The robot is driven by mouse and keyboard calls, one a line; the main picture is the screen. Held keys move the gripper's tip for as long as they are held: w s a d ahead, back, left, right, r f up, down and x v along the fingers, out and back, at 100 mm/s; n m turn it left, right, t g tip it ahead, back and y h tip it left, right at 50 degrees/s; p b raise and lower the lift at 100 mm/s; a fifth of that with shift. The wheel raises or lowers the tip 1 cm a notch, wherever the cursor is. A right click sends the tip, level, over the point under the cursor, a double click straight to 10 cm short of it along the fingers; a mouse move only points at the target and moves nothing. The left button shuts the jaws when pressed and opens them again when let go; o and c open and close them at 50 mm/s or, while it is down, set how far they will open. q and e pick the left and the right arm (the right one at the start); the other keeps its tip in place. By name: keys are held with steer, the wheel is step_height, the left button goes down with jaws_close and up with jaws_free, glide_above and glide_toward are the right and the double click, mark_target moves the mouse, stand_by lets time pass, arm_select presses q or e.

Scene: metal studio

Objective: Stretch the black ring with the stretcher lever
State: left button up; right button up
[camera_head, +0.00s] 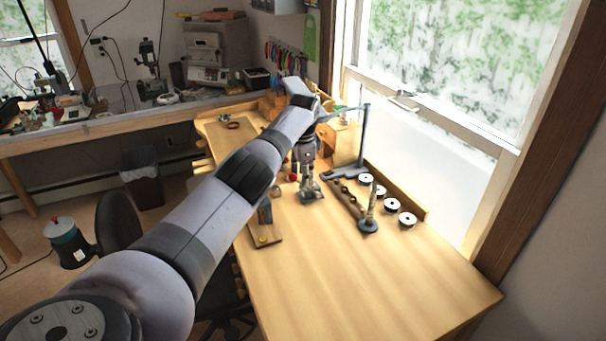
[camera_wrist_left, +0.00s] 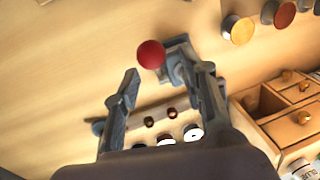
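My left gripper (camera_head: 311,193) is over the wooden bench, pointing down. Its two fingers stand apart in the left wrist view (camera_wrist_left: 163,78), with nothing clamped between them. A red ball knob (camera_wrist_left: 151,54), seemingly of the stretcher lever, shows just beyond the fingertips; a grey metal part (camera_wrist_left: 178,50) is close by it. I cannot tell whether a finger touches either. A wooden rack (camera_head: 349,199) holds small rings; they also show in the left wrist view (camera_wrist_left: 171,113). I cannot tell which one is the black ring. My right gripper is out of view.
A tapered mandrel on a dark base (camera_head: 368,222) stands right of the rack. White discs (camera_head: 407,219) lie along the window side. A tall grey stand (camera_head: 364,140) is behind. A wooden drawer box (camera_wrist_left: 290,120) is at the right in the left wrist view. The bench front (camera_head: 350,285) is clear.

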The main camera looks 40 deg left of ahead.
arm_select(q)
steer(key=shift+d+r, duration=0.1)
steer(key=shift+r, duration=0.4)
step_height(320, 180, up, 11)
steer(key=s+d, duration=0.1)
steer(key=shift+s+d, duration=0.15)
steer(key=shift+s, duration=0.05)
steer(key=shift+c, duration=0.3)
